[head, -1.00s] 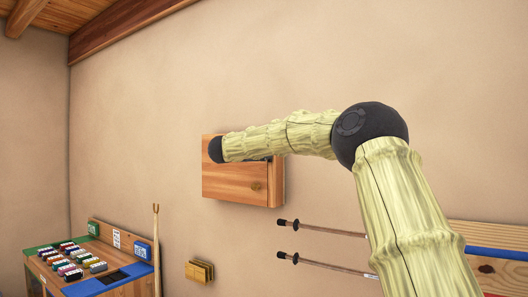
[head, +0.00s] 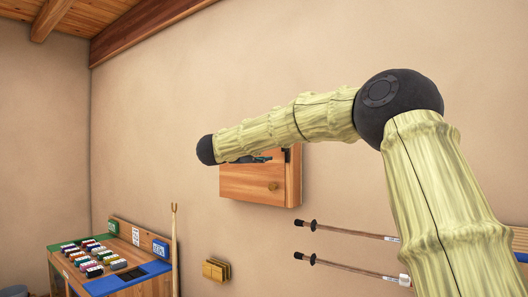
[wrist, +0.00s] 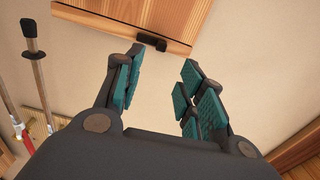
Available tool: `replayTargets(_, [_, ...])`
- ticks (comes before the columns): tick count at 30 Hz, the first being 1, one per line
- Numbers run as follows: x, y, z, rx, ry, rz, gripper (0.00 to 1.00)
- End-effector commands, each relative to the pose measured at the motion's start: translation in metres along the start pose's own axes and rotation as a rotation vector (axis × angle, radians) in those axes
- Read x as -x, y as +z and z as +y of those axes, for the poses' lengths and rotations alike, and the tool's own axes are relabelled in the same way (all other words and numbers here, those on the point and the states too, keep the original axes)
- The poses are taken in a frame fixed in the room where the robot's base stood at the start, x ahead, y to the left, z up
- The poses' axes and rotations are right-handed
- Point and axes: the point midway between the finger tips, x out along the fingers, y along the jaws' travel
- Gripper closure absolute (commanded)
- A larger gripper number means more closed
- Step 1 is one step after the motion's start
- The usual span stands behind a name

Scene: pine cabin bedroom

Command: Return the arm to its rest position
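My arm (head: 300,118) stretches across the head view from the lower right, bends at a dark elbow and ends in a dark joint at the left. My gripper shows clearly in the wrist view (wrist: 163,65): its two teal-padded fingers are apart with nothing between them. In the head view it is mostly hidden behind the forearm; only a small grey part shows under it. The forearm passes in front of the upper part of a wooden wall cabinet (head: 250,187) with a round knob. The cabinet's lower edge (wrist: 120,12) shows beyond the fingertips in the wrist view.
Two poles (head: 350,232) are on the wall right of the cabinet. A table (head: 125,285) with several coloured blocks stands at the lower left, beside an upright wooden stick (head: 174,250). A brass-coloured fixture (head: 215,270) is low on the wall. The upper wall is clear.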

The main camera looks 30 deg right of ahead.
Motion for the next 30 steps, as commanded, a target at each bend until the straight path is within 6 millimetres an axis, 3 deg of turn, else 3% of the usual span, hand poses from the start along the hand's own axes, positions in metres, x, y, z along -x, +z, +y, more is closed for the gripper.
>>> replayTargets(10, [0.0,0.0,0.0,0.001,0.0,0.0,0.61])
replayTargets(14, [0.001,0.009,0.014,0.032,-0.009,-0.014,0.61])
replayTargets(17, [0.005,0.026,0.046,0.104,-0.026,-0.05,0.61])
replayTargets(20, [0.013,0.051,0.094,0.208,-0.05,-0.107,0.61])
replayTargets(24, [0.028,0.08,0.168,0.364,-0.081,-0.199,0.61])
replayTargets(30, [0.055,0.107,0.277,0.578,-0.109,-0.341,0.61])
